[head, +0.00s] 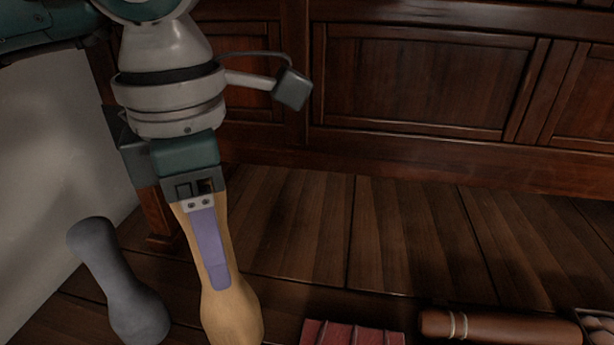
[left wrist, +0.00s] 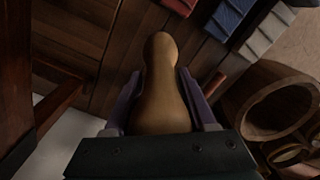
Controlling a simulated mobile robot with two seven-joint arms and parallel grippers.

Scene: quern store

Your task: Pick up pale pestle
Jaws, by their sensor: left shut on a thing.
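The pale pestle (head: 234,312) is tan, narrow in the middle and wider at its rounded end. It hangs roughly upright, slightly tilted, below my left wrist in the head view. My left gripper (head: 216,278) is shut on it, with a purple finger pad along its near side. In the left wrist view the pale pestle (left wrist: 162,95) lies between the two purple fingers of my left gripper (left wrist: 160,78). I cannot tell whether its lower end touches the surface below. My right gripper is not in view.
A dark grey pestle-shaped object (head: 118,280) is left of the pale one. A red book (head: 352,333) and a brown cylinder with pale bands (head: 495,328) are at the lower right. The left wrist view shows a blue book (left wrist: 229,17) and a wooden barrel (left wrist: 238,98). Wooden panelling (head: 425,85) stands behind.

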